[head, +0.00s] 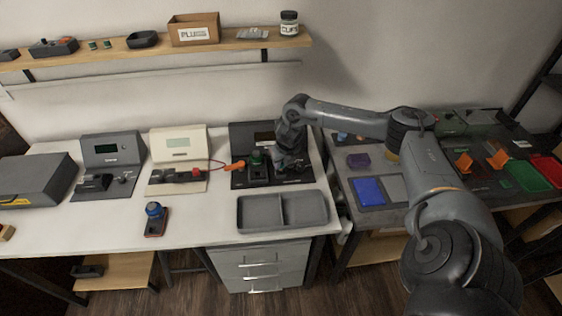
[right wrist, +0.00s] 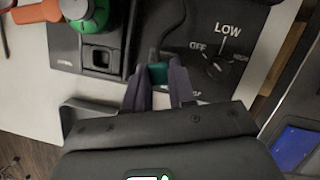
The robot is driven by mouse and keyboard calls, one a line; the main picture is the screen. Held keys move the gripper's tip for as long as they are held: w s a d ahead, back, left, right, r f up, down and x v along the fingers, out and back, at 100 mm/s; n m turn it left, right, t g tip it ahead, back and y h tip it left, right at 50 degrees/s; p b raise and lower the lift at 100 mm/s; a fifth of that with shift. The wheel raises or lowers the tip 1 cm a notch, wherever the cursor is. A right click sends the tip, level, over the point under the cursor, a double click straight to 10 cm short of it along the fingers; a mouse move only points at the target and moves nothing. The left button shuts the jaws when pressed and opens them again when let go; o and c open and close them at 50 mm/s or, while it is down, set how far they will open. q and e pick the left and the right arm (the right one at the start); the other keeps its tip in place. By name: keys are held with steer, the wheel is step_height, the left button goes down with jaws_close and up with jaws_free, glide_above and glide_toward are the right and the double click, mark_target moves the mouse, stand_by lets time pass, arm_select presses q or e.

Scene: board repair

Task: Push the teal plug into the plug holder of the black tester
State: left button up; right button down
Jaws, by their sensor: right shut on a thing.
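The black tester (head: 238,142) stands at the back right of the white table; its black base (right wrist: 67,48) fills much of the right wrist view. My right gripper (head: 280,166) is over the right part of the tester. In the right wrist view, its fingers (right wrist: 158,76) are shut on the teal plug (right wrist: 158,72). A dark cable runs up from the plug. A raised square socket (right wrist: 100,56), likely the plug holder, is to the left of the plug and apart from it. The fingers hide most of the plug. My left gripper is not in view.
A green round part (right wrist: 92,14) and an orange handle (right wrist: 36,13) lie beyond the socket. A dial marked LOW and OFF (right wrist: 212,60) is right of the fingers. A grey divided tray (head: 282,227) stands in front of the tester. A white tester (head: 180,142) stands to the left.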

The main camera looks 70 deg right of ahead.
steer(key=shift+f, duration=0.1)
stand_by(0.7)
steer(key=shift+f, duration=0.25)
stand_by(0.5)
steer(key=shift+f, duration=0.2)
stand_by(0.5)
steer(key=shift+f, duration=0.2)
stand_by(0.5)
steer(key=shift+f, duration=0.3)
stand_by(0.4)
